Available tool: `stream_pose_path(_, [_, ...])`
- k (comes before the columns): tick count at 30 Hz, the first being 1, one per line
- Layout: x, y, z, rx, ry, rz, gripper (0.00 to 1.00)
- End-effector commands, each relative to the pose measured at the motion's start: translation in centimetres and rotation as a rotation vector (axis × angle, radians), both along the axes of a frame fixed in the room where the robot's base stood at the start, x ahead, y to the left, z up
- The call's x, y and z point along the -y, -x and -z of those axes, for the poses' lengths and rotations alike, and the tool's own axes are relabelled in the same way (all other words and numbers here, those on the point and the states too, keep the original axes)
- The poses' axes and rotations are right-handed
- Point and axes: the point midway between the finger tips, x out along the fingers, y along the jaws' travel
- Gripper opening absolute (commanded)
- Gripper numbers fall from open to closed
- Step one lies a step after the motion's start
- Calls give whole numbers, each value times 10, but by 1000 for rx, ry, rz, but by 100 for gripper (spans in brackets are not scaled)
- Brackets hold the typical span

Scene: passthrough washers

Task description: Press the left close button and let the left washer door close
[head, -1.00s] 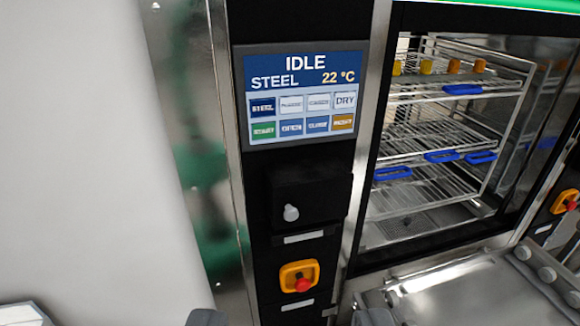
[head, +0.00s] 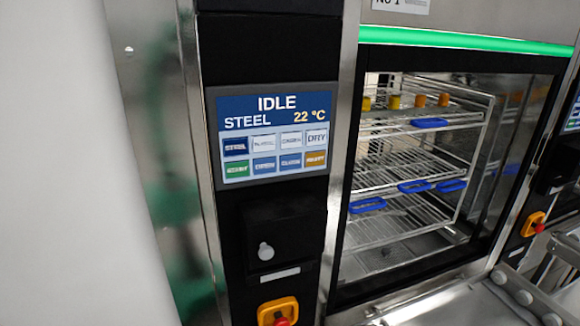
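The left washer's control panel (head: 275,135) is in the left-centre of the head view. Its screen reads IDLE, STEEL, 22 °C. Below are two rows of small buttons. The close button (head: 290,162) is blue, in the lower row between the open button (head: 264,164) and an orange button (head: 315,160). The washer chamber (head: 420,160) is right of the panel, with a black frame and wire racks plainly visible inside. I cannot tell whether a clear door pane covers it. My gripper is not in view now.
A black box with a pale knob (head: 265,251) sits below the screen, above a yellow and red emergency stop (head: 278,312). A steel surface with rollers (head: 470,305) lies before the chamber. A second emergency stop (head: 535,222) is at right. A green light bar (head: 460,40) runs above the chamber.

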Motion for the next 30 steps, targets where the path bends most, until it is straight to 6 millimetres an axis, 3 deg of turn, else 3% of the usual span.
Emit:
stream_pose_path(9, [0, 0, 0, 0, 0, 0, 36])
stream_pose_path(10, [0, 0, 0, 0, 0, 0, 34])
stream_pose_path(14, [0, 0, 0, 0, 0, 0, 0])
stream_pose_path(30, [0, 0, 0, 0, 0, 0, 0])
